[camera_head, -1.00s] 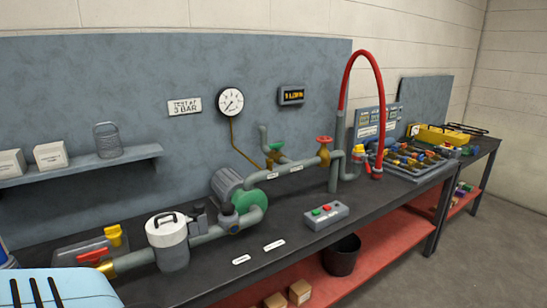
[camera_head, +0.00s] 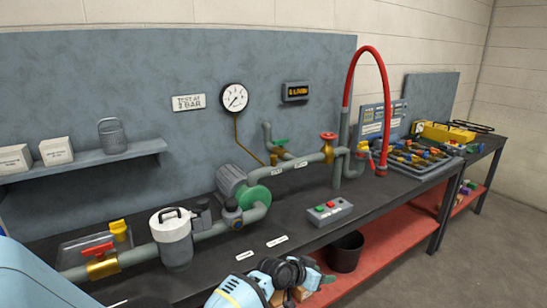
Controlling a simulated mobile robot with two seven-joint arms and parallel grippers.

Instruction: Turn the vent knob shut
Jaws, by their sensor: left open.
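A green-handled knob (camera_head: 280,142) sits on a small branch pipe against the blue-grey back panel. A red knob (camera_head: 328,136) stands on the main pipe to its right. The labels are too small to read, so I cannot tell for sure which one is the vent knob. My left gripper (camera_head: 318,279) is at the bottom of the view, in front of the bench edge, low and well apart from both knobs. It is open; its fingers are small and partly hard to make out. My right gripper is out of view.
A red-handled brass valve (camera_head: 103,263), a white-lidded canister (camera_head: 171,238), a green-flanged pump (camera_head: 245,192) and a button box (camera_head: 329,212) stand on the dark bench. A red hose (camera_head: 384,110) arches at right. A black bin (camera_head: 345,252) sits below.

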